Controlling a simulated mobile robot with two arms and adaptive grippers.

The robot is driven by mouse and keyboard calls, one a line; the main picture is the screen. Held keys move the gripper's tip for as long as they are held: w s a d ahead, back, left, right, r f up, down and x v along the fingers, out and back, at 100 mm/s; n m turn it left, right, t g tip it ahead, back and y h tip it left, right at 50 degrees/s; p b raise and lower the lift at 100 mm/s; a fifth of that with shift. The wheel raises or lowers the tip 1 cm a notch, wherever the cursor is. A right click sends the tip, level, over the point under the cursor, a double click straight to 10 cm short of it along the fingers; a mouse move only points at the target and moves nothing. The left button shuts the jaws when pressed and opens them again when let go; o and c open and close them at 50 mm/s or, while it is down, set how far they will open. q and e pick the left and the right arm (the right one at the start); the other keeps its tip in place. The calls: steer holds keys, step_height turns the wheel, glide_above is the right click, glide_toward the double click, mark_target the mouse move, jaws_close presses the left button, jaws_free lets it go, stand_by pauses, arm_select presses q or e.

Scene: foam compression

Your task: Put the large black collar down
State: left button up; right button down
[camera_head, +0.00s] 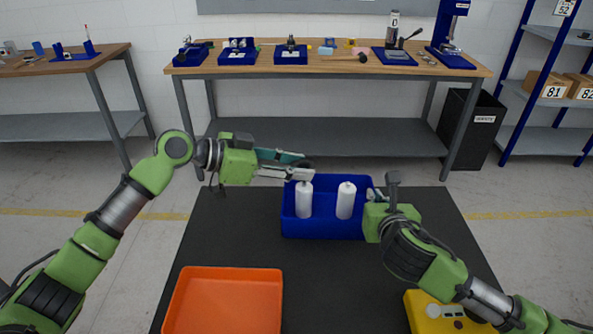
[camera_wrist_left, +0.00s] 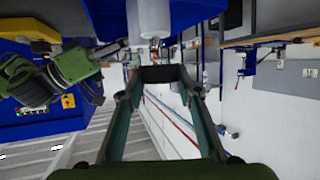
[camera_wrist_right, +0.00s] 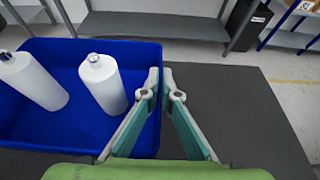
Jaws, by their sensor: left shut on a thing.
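My left gripper (camera_head: 306,168) is shut on the large black collar (camera_wrist_left: 163,74), a dark piece held across its fingertips in the left wrist view. In the head view the collar (camera_head: 306,162) is small and partly hidden by the fingers. It is held up over the back left part of the blue bin, close above a white bottle (camera_head: 304,200). My right gripper (camera_wrist_right: 161,76) has its fingertips close together and appears shut and empty, beside the right wall of the blue bin.
The blue bin (camera_head: 325,229) on the dark table holds two white bottles, the second (camera_head: 345,200) to the right. An orange tray (camera_head: 225,300) lies at front left, a yellow object (camera_head: 425,318) at front right. The dark tabletop (camera_head: 335,275) between them is clear. A workbench (camera_head: 330,67) stands behind.

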arm_select(q)
steer(key=shift+f, duration=0.6)
steer(key=shift+f, duration=0.35)
steer(key=shift+f, duration=0.25)
steer(key=o, duration=1.1)
steer(key=shift+c, duration=0.2)
steer(key=r+v, duration=0.1)
steer(key=v, duration=1.1)
steer(key=shift+r, duration=0.15)
